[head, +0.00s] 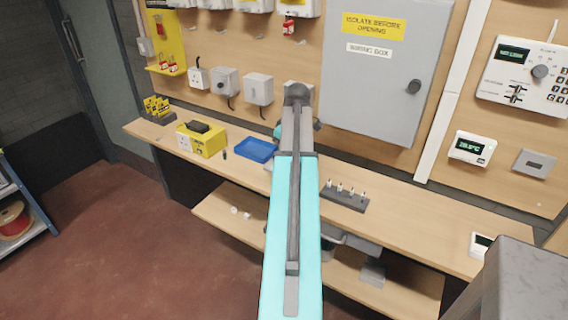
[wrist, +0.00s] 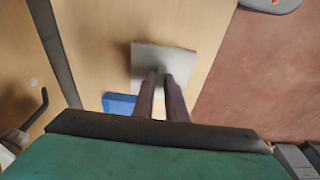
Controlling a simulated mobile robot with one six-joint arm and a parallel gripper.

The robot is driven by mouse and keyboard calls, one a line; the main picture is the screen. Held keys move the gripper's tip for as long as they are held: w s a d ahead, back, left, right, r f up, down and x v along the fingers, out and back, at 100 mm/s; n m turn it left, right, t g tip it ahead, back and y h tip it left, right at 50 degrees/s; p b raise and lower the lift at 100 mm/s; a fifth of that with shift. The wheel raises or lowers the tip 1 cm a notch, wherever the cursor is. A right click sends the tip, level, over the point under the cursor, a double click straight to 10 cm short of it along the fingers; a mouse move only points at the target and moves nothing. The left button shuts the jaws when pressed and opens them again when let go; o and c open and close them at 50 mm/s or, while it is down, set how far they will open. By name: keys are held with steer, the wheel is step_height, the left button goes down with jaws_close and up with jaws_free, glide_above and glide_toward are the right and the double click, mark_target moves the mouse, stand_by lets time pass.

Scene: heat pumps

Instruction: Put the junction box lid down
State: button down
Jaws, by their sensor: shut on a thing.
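The junction box lid (wrist: 172,58) is a flat, pale grey, square plate in the wrist view. My gripper (wrist: 163,78) is shut on it, with both dark fingers at its near part. The lid appears over the wooden bench top (wrist: 105,50), with a darker shadow along its left side. I cannot tell whether it touches the bench. A blue tray (wrist: 118,103) is just below and left of the lid in the wrist view. In the head view my arm hides the gripper's fingers and most or all of the lid.
In the head view the blue tray (head: 254,150) lies on the bench (head: 400,220), right of a yellow case (head: 203,140). A dark holder with several small pieces (head: 345,198) is right of my arm. Wall boxes (head: 259,89) and a large grey cabinet (head: 380,80) stand behind.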

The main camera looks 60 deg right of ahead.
steer(key=shift+d, duration=0.1)
steer(key=shift+w+d, duration=0.2)
steer(key=shift+f, duration=0.15)
steer(key=shift+f+p, duration=0.8)
steer(key=shift+f, duration=0.85)
steer(key=c, duration=1.8)
jaws_free()
steer(key=shift+f, duration=0.1)
steer(key=shift+r, duration=0.25)
step_height(320, 180, up, 12)
steer(key=s+b, duration=0.2)
steer(key=shift+s+f, duration=0.15)
steer(key=shift+f, duration=0.1)
